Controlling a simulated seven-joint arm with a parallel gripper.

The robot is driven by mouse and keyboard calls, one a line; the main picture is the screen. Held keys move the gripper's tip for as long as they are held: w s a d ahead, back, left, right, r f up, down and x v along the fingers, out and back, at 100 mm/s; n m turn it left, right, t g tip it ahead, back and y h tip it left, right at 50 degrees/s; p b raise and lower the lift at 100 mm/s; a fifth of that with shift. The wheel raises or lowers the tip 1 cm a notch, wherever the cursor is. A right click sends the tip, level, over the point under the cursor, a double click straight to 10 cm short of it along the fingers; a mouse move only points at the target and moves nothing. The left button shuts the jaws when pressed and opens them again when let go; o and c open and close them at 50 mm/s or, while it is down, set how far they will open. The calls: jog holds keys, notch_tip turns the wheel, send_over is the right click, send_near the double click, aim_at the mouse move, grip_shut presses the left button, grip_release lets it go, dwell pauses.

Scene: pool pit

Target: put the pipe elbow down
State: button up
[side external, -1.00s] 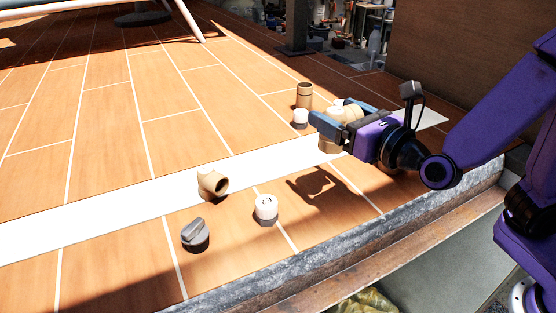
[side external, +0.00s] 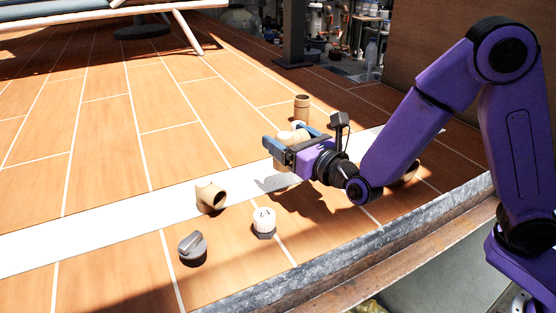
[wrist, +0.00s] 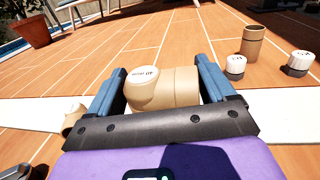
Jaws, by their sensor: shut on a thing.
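My gripper (side external: 284,139) is shut on a tan pipe elbow (side external: 291,136), held over the white strip. In the wrist view the elbow (wrist: 178,88) lies between the two blue fingers of my gripper (wrist: 161,68), its pale, lettered end face towards the left. How far it is above the floor is hard to tell. A second tan elbow (side external: 210,197) rests on the strip to the left, its dark opening facing right; it shows partly hidden at the left in the wrist view (wrist: 72,119).
A white-topped cap (side external: 264,220) and a dark grey knob (side external: 192,247) stand near the front. A tan cylinder (side external: 301,106) stands behind my gripper. A tan piece (side external: 409,172) shows partly behind my arm. The white strip (side external: 110,227) and tiles at left are largely bare.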

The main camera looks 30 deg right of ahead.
jog(key=w+f, duration=0.1)
jog(key=w+a+f, duration=0.1)
jog(key=f, duration=0.1)
jog(key=shift+w+f, duration=0.1)
jog(key=shift+w, duration=0.2)
jog(key=shift+w+a+f, duration=0.15)
jog(key=shift+f, duration=1.6)
jog(key=shift+f, duration=0.1)
jog(key=o, duration=1)
jog(key=shift+c, duration=0.2)
jog(key=shift+s, duration=0.3)
jog(key=s, duration=0.3)
jog(key=s+d, duration=0.1)
jog(key=s, duration=0.3)
jog(key=s+d, duration=0.1)
jog(key=s, duration=0.3)
jog(key=shift+s, duration=0.15)
jog(key=shift+r, duration=0.2)
